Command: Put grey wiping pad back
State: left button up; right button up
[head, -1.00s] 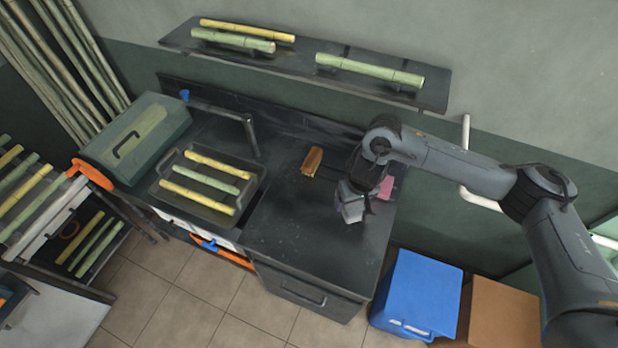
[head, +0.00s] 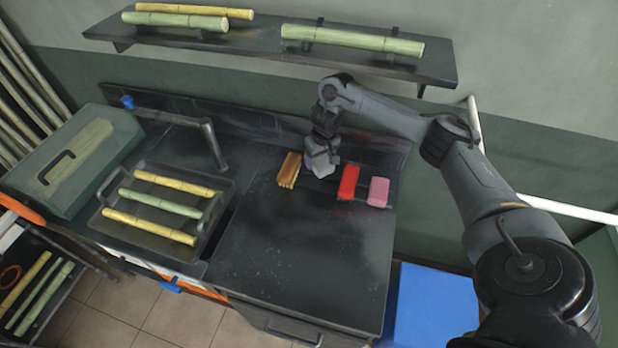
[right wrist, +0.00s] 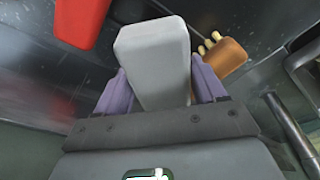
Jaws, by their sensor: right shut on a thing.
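The grey wiping pad (right wrist: 152,60) is a light grey block between the two purple fingers of my right gripper (right wrist: 158,90) in the right wrist view. The gripper is shut on it. In the head view the pad (head: 321,163) shows below my right gripper (head: 322,148), over the back of the counter, between a brown brush and a red pad. I cannot tell whether the pad touches the counter. My left gripper is not in view.
The brown brush (head: 289,169) lies close left of the pad; the red pad (head: 348,182) and a pink pad (head: 379,191) lie to its right. A tray (head: 112,193) with cane pieces and a tap (head: 214,145) are further left. The front counter (head: 300,260) is clear.

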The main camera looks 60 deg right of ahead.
notch_tip(320, 180, down, 2)
jog(key=shift+w+d+f+b, duration=0.1)
jog(key=shift+b, duration=0.25)
notch_tip(320, 180, down, 5)
jog(key=shift+r+b, duration=0.1)
jog(key=shift+b, duration=0.45)
jog(key=shift+f, duration=0.25)
jog(key=shift+f, duration=0.25)
jog(key=shift+f, duration=0.35)
jog(key=o, duration=1)
